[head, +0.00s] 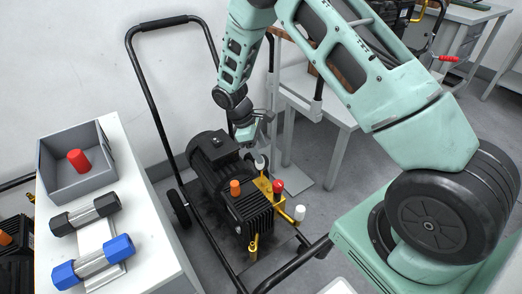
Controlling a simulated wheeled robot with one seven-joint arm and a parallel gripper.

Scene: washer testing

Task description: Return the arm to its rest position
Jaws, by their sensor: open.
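My gripper (251,137) is small in the head view, at the end of my green arm. It hangs in front of the white table and just behind a black pump (228,178) on a wheeled cart. The gripper is open, and I see nothing held in it. The gap between the gripper and the pump's brass fittings is hard to judge. My arm reaches from the lower right, up across the top and down to the pump.
The cart's black handle (142,75) rises at the left. A white cabinet (143,228) at left carries a grey bin (107,150) with a red cap (79,161) and two cylinders with black (72,221) and blue (66,274) ends. A white table (345,119) stands behind the pump.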

